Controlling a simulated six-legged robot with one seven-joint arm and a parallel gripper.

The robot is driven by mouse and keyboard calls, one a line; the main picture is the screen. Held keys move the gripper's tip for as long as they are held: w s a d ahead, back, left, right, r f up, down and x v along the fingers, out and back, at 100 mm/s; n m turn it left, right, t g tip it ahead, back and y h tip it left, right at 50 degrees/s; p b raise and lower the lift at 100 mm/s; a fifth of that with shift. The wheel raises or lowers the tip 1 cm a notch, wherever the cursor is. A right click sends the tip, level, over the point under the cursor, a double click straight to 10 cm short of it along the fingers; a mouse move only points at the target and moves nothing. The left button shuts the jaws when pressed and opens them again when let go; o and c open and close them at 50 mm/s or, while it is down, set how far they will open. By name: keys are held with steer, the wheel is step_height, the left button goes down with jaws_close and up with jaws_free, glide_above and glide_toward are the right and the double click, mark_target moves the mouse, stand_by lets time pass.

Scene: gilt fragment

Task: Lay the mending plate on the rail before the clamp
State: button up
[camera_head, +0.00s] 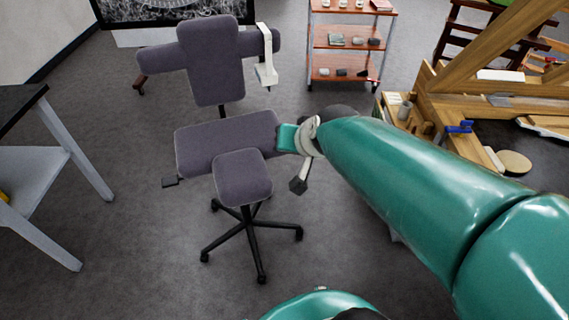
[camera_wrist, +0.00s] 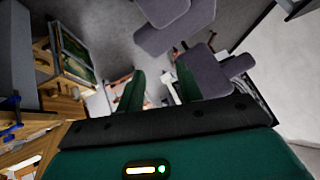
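My gripper (camera_wrist: 160,90) is open in the wrist view, its two green fingers apart, with only distant background between them. In the head view my arm reaches in from the lower right, and the hand in front of the chair is mostly hidden by the arm. A blue clamp (camera_head: 460,127) sits on the wooden bench at the right, well away from my gripper; a blue clamp also shows at the left edge of the wrist view (camera_wrist: 12,132). A small flat grey piece (camera_head: 499,101) lies on the wooden rail (camera_head: 525,87); I cannot tell whether it is the mending plate.
A grey office chair (camera_head: 244,178) stands left of centre. A red shelf unit (camera_head: 345,37) with small items is at the back. A table (camera_head: 30,180) stands at the left. The grey floor between table and chair is clear.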

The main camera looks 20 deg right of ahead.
steer(key=s+a+r+n+g, duration=0.2)
steer(key=s+a+n, duration=0.2)
steer(key=s, duration=0.6)
steer(key=shift+s+a+r+g, duration=0.35)
steer(key=shift+s+a+g, duration=0.05)
steer(key=shift+d, duration=0.15)
